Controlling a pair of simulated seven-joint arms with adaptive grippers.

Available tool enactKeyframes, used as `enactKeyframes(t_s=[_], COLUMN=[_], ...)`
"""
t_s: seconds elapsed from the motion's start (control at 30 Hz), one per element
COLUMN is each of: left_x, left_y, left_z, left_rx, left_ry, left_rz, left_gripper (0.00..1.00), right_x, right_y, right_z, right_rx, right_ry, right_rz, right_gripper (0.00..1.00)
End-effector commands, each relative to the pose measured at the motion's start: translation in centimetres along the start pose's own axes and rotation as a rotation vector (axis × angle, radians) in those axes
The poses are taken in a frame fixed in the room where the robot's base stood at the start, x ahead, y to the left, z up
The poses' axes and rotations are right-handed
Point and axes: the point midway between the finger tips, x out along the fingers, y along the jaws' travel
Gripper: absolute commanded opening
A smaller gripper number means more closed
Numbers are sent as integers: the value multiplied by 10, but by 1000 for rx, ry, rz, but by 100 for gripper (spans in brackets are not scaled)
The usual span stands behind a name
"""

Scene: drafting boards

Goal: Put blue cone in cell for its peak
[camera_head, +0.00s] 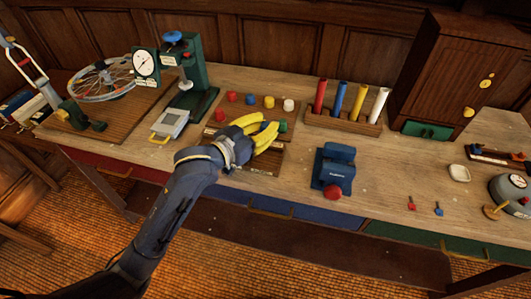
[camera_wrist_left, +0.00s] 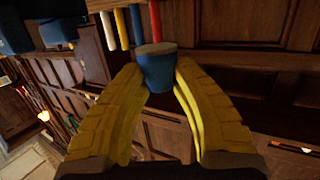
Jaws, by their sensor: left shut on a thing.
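My left gripper (camera_head: 264,135) has yellow fingers and is above the wooden board in the middle of the table. In the left wrist view its fingers (camera_wrist_left: 158,82) are shut on the blue cone (camera_wrist_left: 157,70), which shows a flat, pale end face and narrows away from it. A green piece (camera_head: 283,126) shows beside the fingertips. I cannot tell the cells apart.
A wooden rack (camera_head: 343,122) with red, blue, yellow and white tubes stands right of the board. A dark blue device (camera_head: 333,170) with a red knob stands in front of it. A green stand (camera_head: 198,95) and a wheel (camera_head: 100,80) are left. A wooden cabinet (camera_head: 445,75) stands back right.

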Motion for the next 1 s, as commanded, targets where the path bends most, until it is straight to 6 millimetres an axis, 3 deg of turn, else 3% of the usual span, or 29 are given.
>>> enactKeyframes(t_s=[0.1,0.3,0.57,1.0], left_x=[4,9,12,19], left_y=[0,0,0,0], left_z=[28,57,70,111], left_rx=[-4,-2,0,-1], left_ry=[-5,-3,-1,-1], left_rz=[0,1,1,1], left_gripper=[0,0,0,0], right_x=[0,0,0,0], right_y=[0,0,0,0], right_z=[0,0,-1,-1], right_rx=[0,0,0,1], right_ry=[1,1,1,1], right_rz=[0,0,0,0], right_gripper=[0,0,0,0])
